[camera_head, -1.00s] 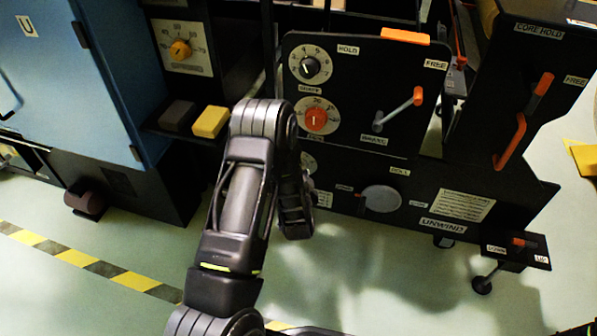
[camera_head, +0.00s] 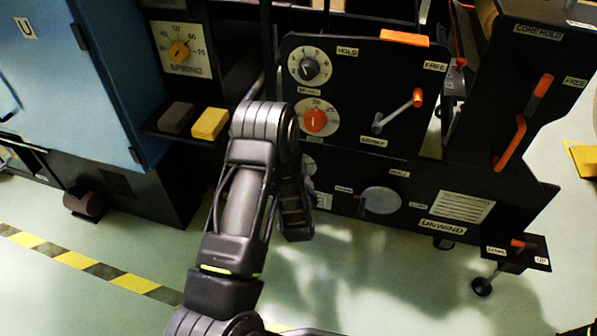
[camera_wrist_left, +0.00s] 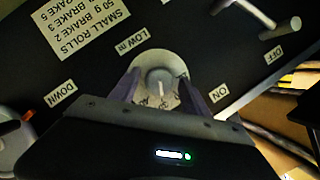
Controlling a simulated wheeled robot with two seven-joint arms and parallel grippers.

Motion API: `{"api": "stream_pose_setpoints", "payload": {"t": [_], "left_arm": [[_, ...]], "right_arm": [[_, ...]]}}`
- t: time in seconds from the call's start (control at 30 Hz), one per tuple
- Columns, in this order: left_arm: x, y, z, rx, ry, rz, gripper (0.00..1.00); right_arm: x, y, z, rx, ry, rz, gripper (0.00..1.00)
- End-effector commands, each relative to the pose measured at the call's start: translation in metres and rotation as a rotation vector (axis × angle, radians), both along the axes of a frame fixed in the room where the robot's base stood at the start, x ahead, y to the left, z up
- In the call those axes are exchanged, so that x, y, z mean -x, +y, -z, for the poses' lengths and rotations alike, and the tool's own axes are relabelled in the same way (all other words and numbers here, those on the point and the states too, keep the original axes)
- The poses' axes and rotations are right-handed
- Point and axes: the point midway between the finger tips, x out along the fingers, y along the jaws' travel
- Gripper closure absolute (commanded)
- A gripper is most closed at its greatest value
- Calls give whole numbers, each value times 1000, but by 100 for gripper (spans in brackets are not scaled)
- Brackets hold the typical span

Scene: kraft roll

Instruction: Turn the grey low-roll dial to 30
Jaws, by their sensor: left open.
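The grey low-roll dial (camera_wrist_left: 158,81) is a round knob on a pale scale plate, under a label reading LOW IN in the left wrist view. A pale mark shows on the knob, but the scale numbers are too small and covered to read. My left gripper (camera_wrist_left: 161,92) is open, with one finger on each side of the knob. I cannot tell whether the fingers touch it. In the head view only the edge of the dial's plate (camera_head: 309,164) shows beside my left arm, and the fingertips are hidden. My right gripper is not in view.
Above are an orange dial (camera_head: 315,121) and a black-knobbed dial (camera_head: 310,67). An orange-tipped lever (camera_head: 398,111) stands out to their right. A grey disc (camera_head: 381,199) is lower right. A yellow block (camera_head: 210,123) lies on the left shelf. The wrist view shows a rod (camera_wrist_left: 280,28).

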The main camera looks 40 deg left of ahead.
Motion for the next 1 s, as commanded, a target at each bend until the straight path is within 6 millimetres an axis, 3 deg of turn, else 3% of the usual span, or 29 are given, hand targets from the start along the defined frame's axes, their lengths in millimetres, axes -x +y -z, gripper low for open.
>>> {"api": "stream_pose_setpoints", "payload": {"t": [0.27,0.4,0.6,1.0], "left_arm": [[21,-15,-9,1,3,2,45],[40,-32,-14,-1,2,7,45],[53,-42,-16,-1,3,6,45],[60,-43,-21,0,-2,0,45]], "right_arm": [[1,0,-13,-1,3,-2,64],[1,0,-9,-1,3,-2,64],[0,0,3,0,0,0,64],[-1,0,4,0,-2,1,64]]}}
